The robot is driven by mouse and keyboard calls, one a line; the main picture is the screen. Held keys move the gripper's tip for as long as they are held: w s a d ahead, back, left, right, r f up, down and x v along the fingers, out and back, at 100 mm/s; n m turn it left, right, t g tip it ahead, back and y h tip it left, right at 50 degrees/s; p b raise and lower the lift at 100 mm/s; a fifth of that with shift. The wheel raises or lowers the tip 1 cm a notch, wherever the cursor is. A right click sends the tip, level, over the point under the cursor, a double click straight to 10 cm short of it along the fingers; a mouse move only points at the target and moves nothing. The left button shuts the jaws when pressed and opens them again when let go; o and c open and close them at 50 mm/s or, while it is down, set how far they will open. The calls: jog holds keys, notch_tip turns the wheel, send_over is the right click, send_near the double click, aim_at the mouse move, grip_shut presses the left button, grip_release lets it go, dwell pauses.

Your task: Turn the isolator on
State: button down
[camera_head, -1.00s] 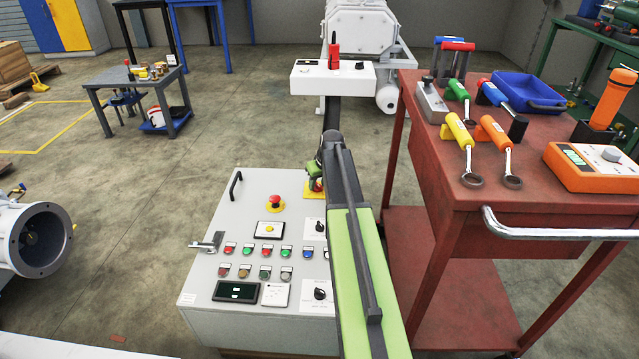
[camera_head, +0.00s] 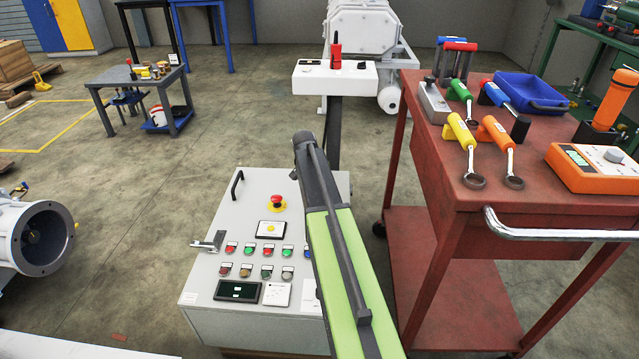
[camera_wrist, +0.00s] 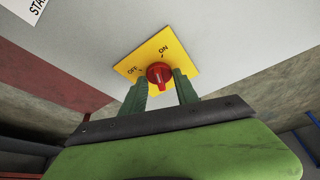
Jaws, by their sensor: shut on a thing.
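The isolator is a red knob (camera_wrist: 160,75) on a yellow plate (camera_wrist: 183,53) marked OFF at left and ON at upper right in the wrist view. My gripper (camera_wrist: 160,84) has one green finger on each side of the knob and is shut on it. The knob's raised ridge runs roughly up and down in that view, about in line with the ON mark. In the head view, my arm hides the isolator and gripper at the right part of the grey control panel (camera_head: 215,283).
The panel carries an emergency stop button (camera_head: 277,201), several small buttons and a metal latch (camera_head: 208,242) on its left edge. A red tool cart (camera_head: 560,195) stands close on the right. Open floor (camera_head: 130,220) lies to the left.

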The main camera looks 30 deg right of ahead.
jog(key=shift+d+m+g+h, duration=0.15)
jog(key=shift+m+g, duration=0.3)
jog(key=shift+m, duration=0.65)
jog(key=shift+a+m+g+h, duration=0.15)
jog(key=shift+m+g, duration=0.3)
jog(key=shift+m, duration=0.65)
jog(key=shift+d, duration=0.15)
jog(key=c, duration=1)
grip_release()
jog(key=shift+o, duration=0.2)
jog(key=shift+a+r, duration=0.2)
jog(key=shift+r, duration=0.05)
jog(key=w+p+v, duration=0.1)
jog(key=p+v, duration=1.5)
jog(key=shift+s+r, duration=0.4)
jog(key=shift+s, duration=0.05)
jog(key=shift+a, duration=0.1)
